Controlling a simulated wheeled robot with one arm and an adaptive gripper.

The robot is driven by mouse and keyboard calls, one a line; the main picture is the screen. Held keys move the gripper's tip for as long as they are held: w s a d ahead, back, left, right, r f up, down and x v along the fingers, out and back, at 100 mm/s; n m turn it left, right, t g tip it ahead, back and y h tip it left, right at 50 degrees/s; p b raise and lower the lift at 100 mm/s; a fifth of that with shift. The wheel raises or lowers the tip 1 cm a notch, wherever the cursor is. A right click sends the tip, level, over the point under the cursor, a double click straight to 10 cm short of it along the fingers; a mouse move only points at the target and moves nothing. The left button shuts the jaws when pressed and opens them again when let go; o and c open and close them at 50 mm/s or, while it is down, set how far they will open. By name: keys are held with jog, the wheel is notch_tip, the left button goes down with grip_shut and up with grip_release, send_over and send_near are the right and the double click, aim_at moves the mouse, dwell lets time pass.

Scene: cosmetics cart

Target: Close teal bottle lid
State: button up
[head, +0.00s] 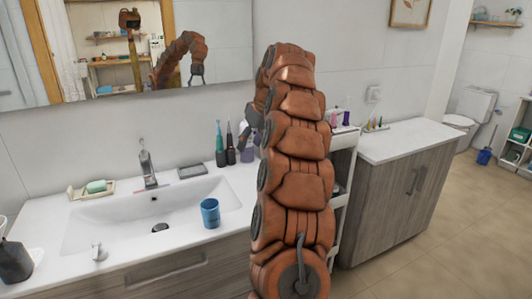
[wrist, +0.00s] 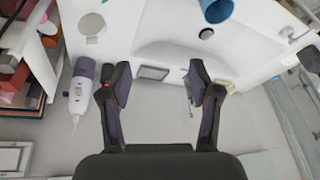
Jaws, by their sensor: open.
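I cannot pick out a teal bottle or its lid in either view. My gripper (wrist: 158,82) is open in the wrist view, its two dark fingers well apart with nothing between them. In the head view my gripper (head: 252,124) is mostly hidden behind my copper-coloured arm. It is near the right end of the sink counter. The cosmetics cart (head: 341,190) stands right of the sink counter, partly hidden by my arm. Small purple and pink bottles (head: 335,118) stand on its top. Coloured boxes (wrist: 20,75) show at the left of the wrist view.
A teal-handled toothbrush (head: 220,145) and a dark one stand on the counter (head: 185,185). A purple-and-white device (wrist: 80,95) is left of my gripper. A blue cup (head: 210,212) stands by the basin. A cabinet (head: 405,185) stands right of the cart.

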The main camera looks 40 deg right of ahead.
jog(key=s+d+h, duration=0.1)
jog(key=d, duration=0.7)
jog(key=shift+t, duration=0.3)
jog(key=shift+s+p+x, duration=0.2)
jog(key=shift+p+x, duration=0.9)
jog(key=shift+x, duration=2.9)
jog(key=c, duration=1.1)
jog(key=shift+s+d, duration=0.1)
jog(key=shift+d, duration=0.15)
jog(key=shift+c, duration=0.4)
jog(key=shift+a+f, duration=0.1)
jog(key=shift+a, duration=0.1)
